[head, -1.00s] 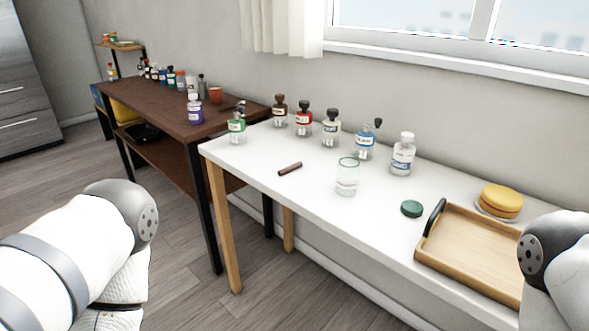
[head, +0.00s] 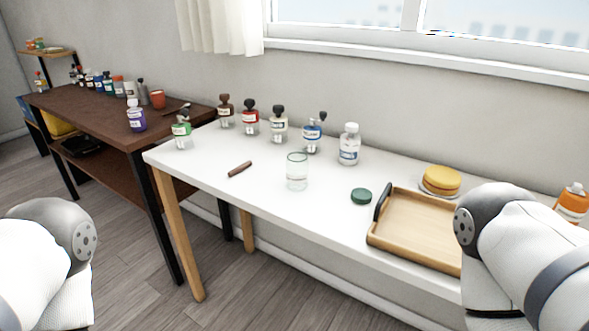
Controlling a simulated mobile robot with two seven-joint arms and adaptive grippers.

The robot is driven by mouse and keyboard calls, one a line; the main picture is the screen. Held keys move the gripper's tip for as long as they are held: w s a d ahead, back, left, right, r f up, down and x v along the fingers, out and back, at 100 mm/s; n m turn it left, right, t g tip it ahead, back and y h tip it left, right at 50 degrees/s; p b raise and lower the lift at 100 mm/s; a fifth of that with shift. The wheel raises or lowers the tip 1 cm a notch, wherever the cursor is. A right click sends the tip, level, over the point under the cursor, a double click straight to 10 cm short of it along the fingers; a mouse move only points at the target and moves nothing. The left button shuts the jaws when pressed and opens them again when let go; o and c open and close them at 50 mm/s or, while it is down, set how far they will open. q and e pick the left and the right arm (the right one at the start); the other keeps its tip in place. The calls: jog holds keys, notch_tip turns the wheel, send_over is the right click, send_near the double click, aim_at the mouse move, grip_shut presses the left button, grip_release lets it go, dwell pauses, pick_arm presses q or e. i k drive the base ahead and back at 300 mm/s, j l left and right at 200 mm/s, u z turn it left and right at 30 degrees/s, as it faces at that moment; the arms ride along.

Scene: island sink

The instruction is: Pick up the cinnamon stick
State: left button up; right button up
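The cinnamon stick (head: 240,168) is a short dark brown rod lying flat on the white table (head: 330,212), near its left front edge. It lies to the left of a clear empty-looking glass (head: 297,172). Nothing touches it. My two arms show at the lower left and lower right of the head view, but both grippers are outside the picture.
To the right are a green lid (head: 361,195), a wooden tray (head: 384,237) and yellow round items (head: 441,179). A brown table (head: 95,112) adjoins at left.

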aim_at(238, 169)
jog(key=i+j+z, duration=0.25)
jog(key=j, duration=0.15)
jog(key=j+z, duration=0.25)
jog(key=i+j+z, duration=0.1)
jog(key=j+z, duration=0.15)
jog(key=j, duration=0.3)
